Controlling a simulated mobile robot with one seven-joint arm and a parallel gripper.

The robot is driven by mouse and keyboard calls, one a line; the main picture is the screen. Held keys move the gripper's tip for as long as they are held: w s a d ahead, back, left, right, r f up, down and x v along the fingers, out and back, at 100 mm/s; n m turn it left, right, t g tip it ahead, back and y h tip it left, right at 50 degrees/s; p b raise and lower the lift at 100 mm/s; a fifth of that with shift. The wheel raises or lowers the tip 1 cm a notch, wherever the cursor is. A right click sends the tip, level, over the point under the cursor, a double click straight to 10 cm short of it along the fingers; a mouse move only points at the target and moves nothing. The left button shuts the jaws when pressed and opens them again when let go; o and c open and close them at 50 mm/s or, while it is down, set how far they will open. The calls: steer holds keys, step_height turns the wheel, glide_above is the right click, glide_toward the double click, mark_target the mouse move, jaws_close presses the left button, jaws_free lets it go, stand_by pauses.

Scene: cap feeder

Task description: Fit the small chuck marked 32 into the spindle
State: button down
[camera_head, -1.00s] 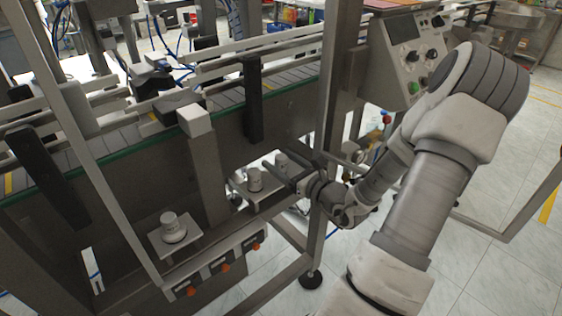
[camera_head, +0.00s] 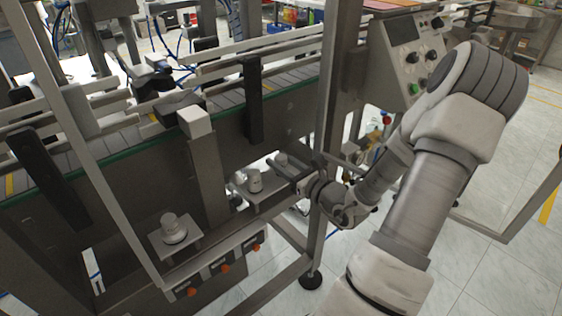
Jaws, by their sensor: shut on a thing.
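Three small light-grey chucks stand in a row at the machine's front. The left chuck (camera_head: 173,228) is upright on a small plate (camera_head: 188,243). The middle chuck (camera_head: 255,181) is upright on a second small plate (camera_head: 266,197). The right chuck (camera_head: 281,160) is at my gripper (camera_head: 279,167), which is shut on it. The fingers hide part of this chuck, and I cannot tell whether it touches a surface below. The markings are too small to read, so I cannot tell which chuck is 32. I cannot make out the spindle.
A grey frame post (camera_head: 328,130) stands close to my gripper. The conveyor (camera_head: 285,78) with its green edge runs behind and above the chucks. A control box (camera_head: 405,55) with buttons is at the upper right. Orange-knobbed switches (camera_head: 223,268) line the front rail.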

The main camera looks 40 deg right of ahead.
steer(key=shift+r+p, duration=1.3)
steer(key=shift+r, duration=0.1)
steer(key=s+r+p, duration=0.2)
steer(key=s+p, duration=0.1)
steer(key=s, duration=0.7)
steer(key=shift+d, duration=0.4)
